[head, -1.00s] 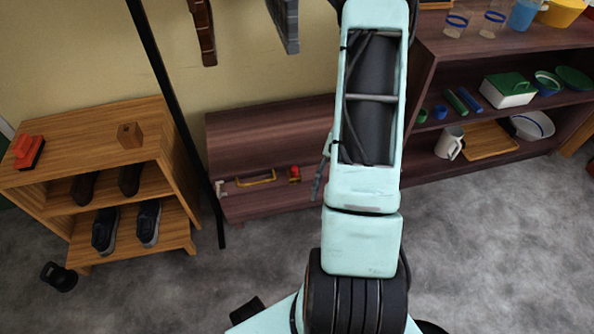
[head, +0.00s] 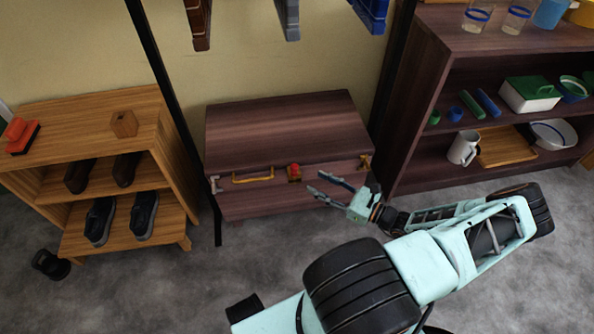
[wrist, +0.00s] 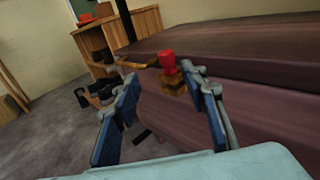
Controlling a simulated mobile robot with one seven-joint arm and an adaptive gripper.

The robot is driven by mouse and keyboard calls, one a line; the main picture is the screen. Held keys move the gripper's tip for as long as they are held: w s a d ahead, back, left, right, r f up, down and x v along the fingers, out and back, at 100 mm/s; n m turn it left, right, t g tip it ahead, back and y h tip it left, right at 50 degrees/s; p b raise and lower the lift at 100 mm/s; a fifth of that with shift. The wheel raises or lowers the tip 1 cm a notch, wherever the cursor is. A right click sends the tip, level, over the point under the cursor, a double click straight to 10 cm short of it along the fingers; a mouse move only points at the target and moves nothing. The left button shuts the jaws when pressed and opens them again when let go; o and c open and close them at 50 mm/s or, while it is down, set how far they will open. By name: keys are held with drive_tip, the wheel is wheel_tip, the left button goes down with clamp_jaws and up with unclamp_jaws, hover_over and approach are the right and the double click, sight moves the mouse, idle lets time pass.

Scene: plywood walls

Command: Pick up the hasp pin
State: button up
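The hasp pin (head: 294,169) shows as a small red knob on a brass hasp at the middle of the dark wooden chest's front (head: 260,200). In the wrist view the red pin (wrist: 168,62) stands upright in the brass hasp (wrist: 173,84), beyond my fingertips and nearer the right finger. My gripper (head: 317,183) is open and empty, just right of the pin and in front of the chest, its fingers pointing left. In the wrist view its two blue-padded fingers (wrist: 162,78) are spread wide. The pin's shaft is hidden.
The chest lid (head: 285,125) is closed, with a brass handle (head: 253,176) left of the hasp. A wooden shoe shelf (head: 100,170) stands left, and a dark shelf (head: 420,110) with dishes stands right. Dark posts flank the chest. Wall brackets (head: 290,15) hang above.

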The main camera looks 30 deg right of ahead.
sight(294, 165)
drive_tip(key=shift+t, duration=0.3)
drive_tip(key=x, duration=0.3)
drive_tip(key=b+x, duration=0.1)
drive_tip(key=x, duration=0.2)
drive_tip(key=shift+w+d, duration=0.25)
drive_tip(key=shift+d, duration=0.05)
drive_tip(key=b+x, duration=0.1)
drive_tip(key=x, duration=0.3)
drive_tip(key=shift+w+r+b, duration=0.1)
drive_tip(key=shift+w+b, duration=0.25)
drive_tip(key=shift+b, duration=0.05)
clamp_jaws()
